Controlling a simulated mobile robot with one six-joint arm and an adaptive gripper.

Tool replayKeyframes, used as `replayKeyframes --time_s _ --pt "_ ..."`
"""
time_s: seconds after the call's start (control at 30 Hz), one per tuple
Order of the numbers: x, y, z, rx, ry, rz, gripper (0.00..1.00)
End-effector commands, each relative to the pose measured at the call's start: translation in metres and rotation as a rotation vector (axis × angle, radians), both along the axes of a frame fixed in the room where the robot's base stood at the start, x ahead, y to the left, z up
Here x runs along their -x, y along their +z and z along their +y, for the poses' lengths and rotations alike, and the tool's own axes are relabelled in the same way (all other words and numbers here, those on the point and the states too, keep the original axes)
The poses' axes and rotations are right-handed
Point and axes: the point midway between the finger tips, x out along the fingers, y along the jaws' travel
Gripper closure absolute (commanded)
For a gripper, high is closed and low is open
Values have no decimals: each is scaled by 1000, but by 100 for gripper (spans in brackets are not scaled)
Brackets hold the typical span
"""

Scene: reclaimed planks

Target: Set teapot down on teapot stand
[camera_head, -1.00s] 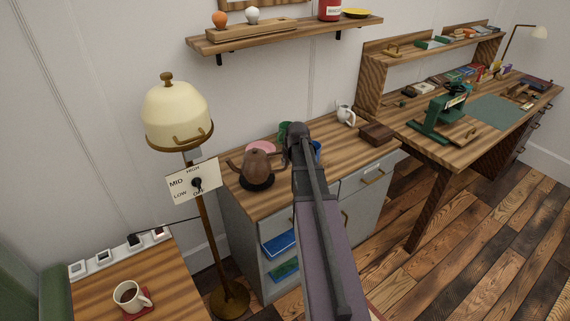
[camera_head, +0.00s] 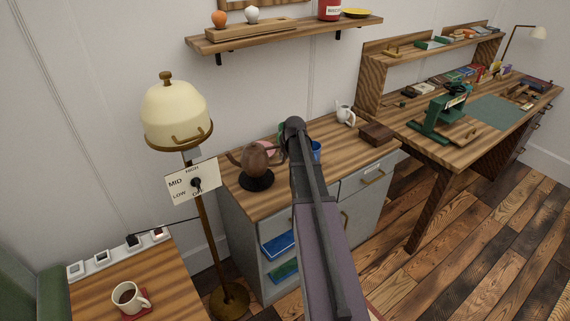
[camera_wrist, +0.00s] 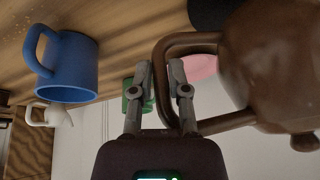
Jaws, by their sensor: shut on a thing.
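The brown teapot (camera_head: 256,158) is upright over the left end of the wooden cabinet top. The dark round teapot stand (camera_head: 257,181) lies below it on that top; the teapot looks raised a little above it. The spout points left and the handle right, toward my gripper. In the upside-down wrist view, my gripper (camera_wrist: 160,80) is shut on the handle of the teapot (camera_wrist: 265,65), and a dark edge of the stand (camera_wrist: 208,12) shows at the top. In the head view my wrist hides the fingers.
A blue mug (camera_wrist: 70,68) stands right of my gripper in the head view. A green cup (camera_wrist: 138,95) and a pink dish (camera_wrist: 200,67) are close behind. A white jug (camera_head: 346,115) and a wooden box (camera_head: 377,133) stand farther right. A lamp (camera_head: 178,115) rises at the cabinet's left.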

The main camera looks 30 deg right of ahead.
Motion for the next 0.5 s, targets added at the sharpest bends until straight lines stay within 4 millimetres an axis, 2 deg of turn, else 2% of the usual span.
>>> replayKeyframes --time_s 0.03,0.2,0.5 --pt "1 -9 1 -2 0 -1 100" --pt "1 -22 1 -2 0 -1 100" --pt "1 -32 1 -2 0 -1 100"
